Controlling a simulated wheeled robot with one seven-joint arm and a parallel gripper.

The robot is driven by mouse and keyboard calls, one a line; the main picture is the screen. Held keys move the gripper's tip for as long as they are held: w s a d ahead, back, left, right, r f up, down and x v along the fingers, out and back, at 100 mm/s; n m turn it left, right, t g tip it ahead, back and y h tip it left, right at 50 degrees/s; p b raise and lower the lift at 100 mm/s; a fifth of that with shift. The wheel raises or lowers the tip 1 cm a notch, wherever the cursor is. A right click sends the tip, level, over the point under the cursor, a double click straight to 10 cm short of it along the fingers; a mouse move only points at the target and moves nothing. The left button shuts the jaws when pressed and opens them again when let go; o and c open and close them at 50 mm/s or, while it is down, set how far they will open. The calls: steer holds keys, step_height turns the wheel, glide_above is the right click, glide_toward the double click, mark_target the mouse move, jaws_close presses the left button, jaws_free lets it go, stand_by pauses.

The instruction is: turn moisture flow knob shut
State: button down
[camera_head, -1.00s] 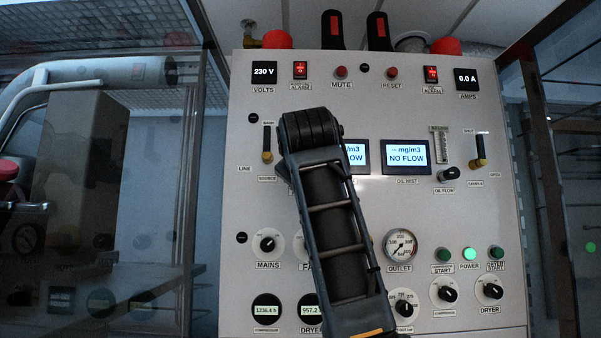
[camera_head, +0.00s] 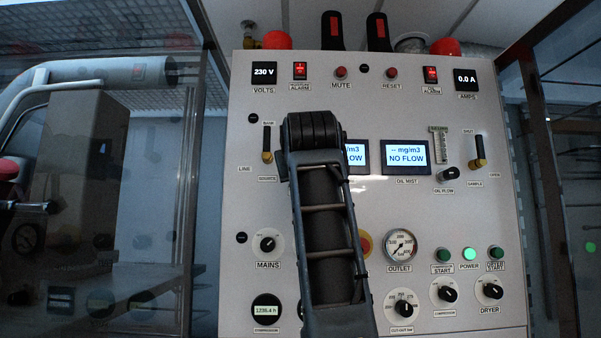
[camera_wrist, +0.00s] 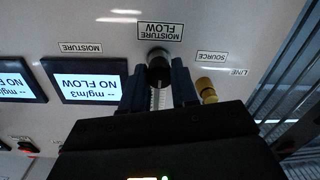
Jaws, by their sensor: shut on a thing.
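The moisture flow knob (camera_wrist: 157,56) is a dark round knob with a grey base on the pale panel, just below the label "MOISTURE FLOW" in the wrist view, where lettering is upside down. My gripper (camera_wrist: 160,76) has one finger on each side of the knob and is shut on it. A clear flow tube with scale marks shows between the fingers. In the head view my arm covers the knob and the fingers. The moisture display (camera_wrist: 90,82) reads "NO FLOW".
A brass-ended lever (camera_wrist: 205,88) sits close beside the fingers, near the labels "SOURCE" and "LINE". In the head view, the panel (camera_head: 410,215) also holds an oil flow knob (camera_head: 449,174), an outlet gauge (camera_head: 400,245) and several rotary switches. Glass-walled framing stands on both sides.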

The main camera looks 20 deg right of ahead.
steer(key=shift+f, duration=0.2)
steer(key=c, duration=0.9)
jaws_free()
steer(key=shift+r, duration=0.15)
steer(key=shift+s, duration=0.15)
steer(key=b+v, duration=0.2)
steer(key=v, duration=0.5)
steer(key=shift+s, duration=0.25)
